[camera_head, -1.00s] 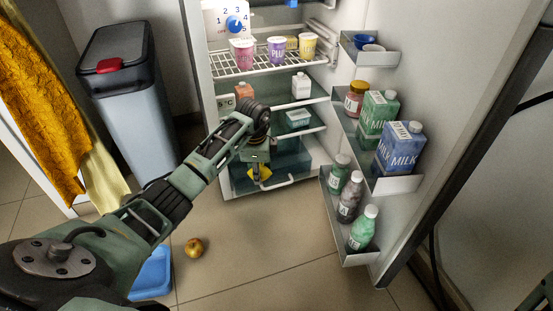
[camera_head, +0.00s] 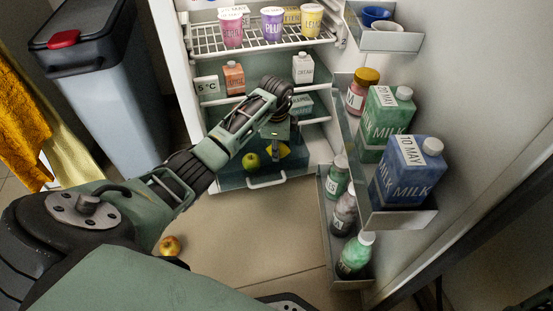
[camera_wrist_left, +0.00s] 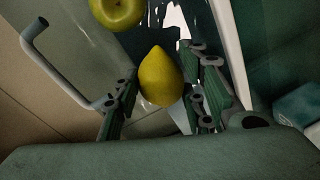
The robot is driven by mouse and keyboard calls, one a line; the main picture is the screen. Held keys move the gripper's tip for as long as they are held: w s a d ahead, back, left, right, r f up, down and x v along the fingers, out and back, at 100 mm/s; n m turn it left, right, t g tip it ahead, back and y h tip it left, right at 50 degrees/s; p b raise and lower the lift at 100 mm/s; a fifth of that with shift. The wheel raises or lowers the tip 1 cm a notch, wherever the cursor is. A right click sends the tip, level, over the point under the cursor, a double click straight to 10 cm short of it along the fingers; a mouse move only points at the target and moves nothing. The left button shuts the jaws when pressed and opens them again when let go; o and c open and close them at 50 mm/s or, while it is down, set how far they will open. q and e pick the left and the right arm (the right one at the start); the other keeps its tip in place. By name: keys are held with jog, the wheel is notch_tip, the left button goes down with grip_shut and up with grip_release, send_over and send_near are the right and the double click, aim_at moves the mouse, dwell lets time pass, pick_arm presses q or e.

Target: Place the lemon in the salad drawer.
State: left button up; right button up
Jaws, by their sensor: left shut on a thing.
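The yellow lemon (camera_head: 284,150) is held between the fingers of my left gripper (camera_head: 277,138). The left wrist view shows the lemon (camera_wrist_left: 160,78) between both fingers. The salad drawer (camera_head: 232,182) is the translucent dark-green bin at the bottom of the open fridge, with a white bar handle (camera_head: 267,181). A green apple (camera_head: 251,161) shows at the drawer, left of the lemon; in the left wrist view the apple (camera_wrist_left: 117,12) is above the lemon. The lemon appears over the drawer; its exact height is unclear. My right gripper is not in view.
Fridge shelves above hold yogurt cups (camera_head: 272,22) and cartons (camera_head: 233,77). The open door at right carries milk cartons (camera_head: 410,170) and bottles (camera_head: 355,255). A bin (camera_head: 95,90) stands left. A yellow-red apple (camera_head: 170,245) lies on the floor.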

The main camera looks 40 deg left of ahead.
pick_arm(q)
jog(key=shift+f+b, duration=1.45)
jog(key=shift+f, duration=0.55)
jog(key=shift+r, duration=0.2)
jog(key=shift+f, duration=0.2)
jog(key=o, duration=1.2)
